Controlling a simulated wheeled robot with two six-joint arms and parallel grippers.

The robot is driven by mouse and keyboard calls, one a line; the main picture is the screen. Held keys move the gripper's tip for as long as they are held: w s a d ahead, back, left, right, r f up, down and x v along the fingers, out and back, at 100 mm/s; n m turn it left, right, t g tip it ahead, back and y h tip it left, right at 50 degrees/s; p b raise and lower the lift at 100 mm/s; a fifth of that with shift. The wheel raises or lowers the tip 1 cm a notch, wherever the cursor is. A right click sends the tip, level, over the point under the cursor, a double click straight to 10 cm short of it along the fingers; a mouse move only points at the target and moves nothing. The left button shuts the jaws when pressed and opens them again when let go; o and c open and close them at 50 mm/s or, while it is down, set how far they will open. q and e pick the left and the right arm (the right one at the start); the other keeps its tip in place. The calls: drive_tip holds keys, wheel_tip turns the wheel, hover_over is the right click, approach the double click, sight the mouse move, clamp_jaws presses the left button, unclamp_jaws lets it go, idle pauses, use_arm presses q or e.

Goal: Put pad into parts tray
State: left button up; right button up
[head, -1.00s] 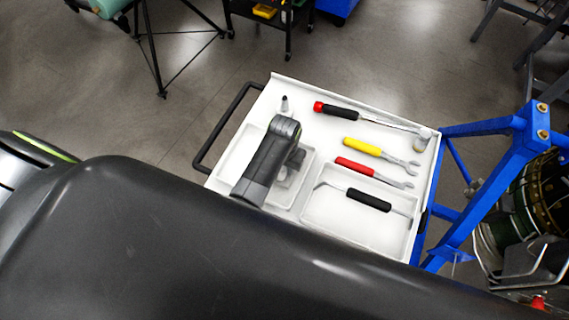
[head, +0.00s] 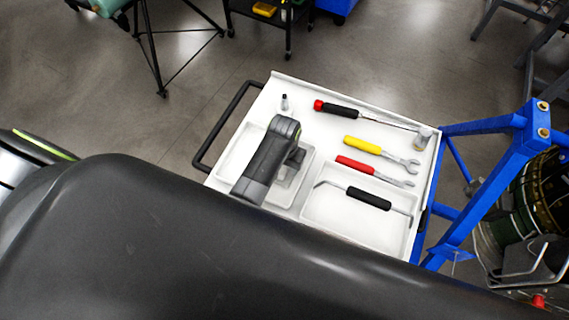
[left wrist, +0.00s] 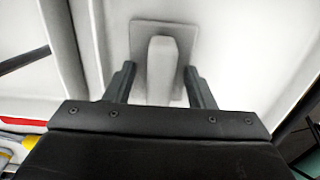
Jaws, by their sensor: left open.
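My left gripper (head: 297,158) is over the left compartment of the white cart top, pointing down. In the left wrist view its two fingers (left wrist: 160,72) stand apart, one on each side of the pad's pale upright block. The pad (left wrist: 182,38) is a grey square plate with this block on it. A grey part of the pad (head: 285,178) shows beside the gripper in the head view. It looks to lie in the left shallow parts tray (head: 238,150), partly hidden by my arm. My right gripper is not in view.
A right-hand tray (head: 330,222) holds a black-handled tool (head: 369,199). Behind it lie red (head: 355,165), yellow (head: 362,145) and black-and-red (head: 340,110) handled tools. A small dark-tipped piece (head: 285,102) stands near the back left. A blue frame (head: 490,178) borders the right side.

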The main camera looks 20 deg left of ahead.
use_arm(q)
drive_tip(key=shift+o, duration=0.4)
drive_tip(key=shift+r, duration=0.1)
drive_tip(key=shift+r+p, duration=1)
drive_tip(key=shift+r, duration=2.4)
